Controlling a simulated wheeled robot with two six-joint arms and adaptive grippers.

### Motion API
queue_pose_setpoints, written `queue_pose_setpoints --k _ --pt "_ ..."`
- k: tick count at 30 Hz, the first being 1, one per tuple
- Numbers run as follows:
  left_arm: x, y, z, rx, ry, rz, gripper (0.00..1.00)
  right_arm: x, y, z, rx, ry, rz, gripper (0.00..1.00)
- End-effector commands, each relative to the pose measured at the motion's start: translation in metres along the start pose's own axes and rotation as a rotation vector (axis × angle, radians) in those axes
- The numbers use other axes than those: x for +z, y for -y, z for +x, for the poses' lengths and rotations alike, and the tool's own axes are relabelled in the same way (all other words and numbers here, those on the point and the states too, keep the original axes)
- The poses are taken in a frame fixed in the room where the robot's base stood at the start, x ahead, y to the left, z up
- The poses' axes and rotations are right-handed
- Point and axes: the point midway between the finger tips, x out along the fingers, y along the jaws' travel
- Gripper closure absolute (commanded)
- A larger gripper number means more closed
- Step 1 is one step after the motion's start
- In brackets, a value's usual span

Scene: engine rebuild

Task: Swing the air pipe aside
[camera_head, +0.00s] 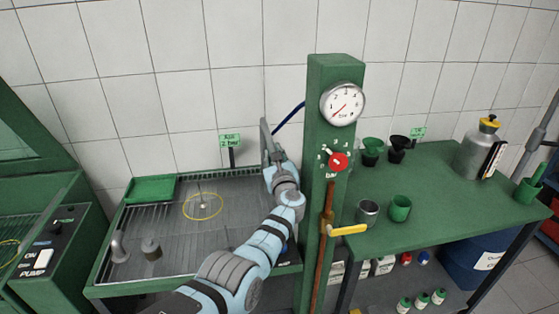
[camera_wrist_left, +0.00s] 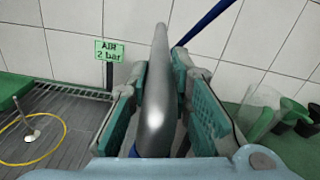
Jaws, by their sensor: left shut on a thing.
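The air pipe (camera_wrist_left: 155,110) is a smooth grey tube that stands between the two green-padded fingers of my left gripper (camera_wrist_left: 160,82). The gripper is shut on it. In the head view my left arm reaches up from the bottom, and the gripper (camera_head: 271,158) is at the pipe (camera_head: 264,128), just left of the green post (camera_head: 330,110). A blue hose (camera_head: 289,118) runs beside the pipe toward the post. The pipe's lower end is hidden by the gripper and arm. My right gripper is not in view.
A slatted metal bench top (camera_head: 175,232) lies left of the post, with a yellow ring (camera_head: 203,205), a green tray (camera_head: 152,189) and an "AIR 2 bar" sign (camera_head: 229,141). The post carries a gauge (camera_head: 343,104), a red knob (camera_head: 338,161) and a yellow lever (camera_head: 349,230). A green table (camera_head: 440,205) with cups stands right.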

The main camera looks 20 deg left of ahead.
Motion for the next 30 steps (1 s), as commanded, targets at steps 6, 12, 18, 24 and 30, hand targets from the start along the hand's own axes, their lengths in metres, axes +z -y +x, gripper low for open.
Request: queue_pose_setpoints --k 6,12,18,24,30 --pt "0.0036 -0.0001 0.0002 0.010 0.005 -0.002 1.00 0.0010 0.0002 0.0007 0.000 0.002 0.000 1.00" --pt "0.0037 0.0004 0.0001 0.008 0.005 -0.002 1.00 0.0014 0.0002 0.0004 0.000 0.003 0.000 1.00" --pt "0.0037 0.0011 0.0000 0.006 0.005 -0.002 0.60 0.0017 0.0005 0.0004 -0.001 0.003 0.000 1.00" --pt "0.0023 -0.0005 0.0000 0.009 0.003 -0.001 0.60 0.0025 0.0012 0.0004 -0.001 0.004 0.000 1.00" --pt "0.0007 -0.0009 -0.0073 0.011 0.003 -0.002 0.60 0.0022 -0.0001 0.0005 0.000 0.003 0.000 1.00"
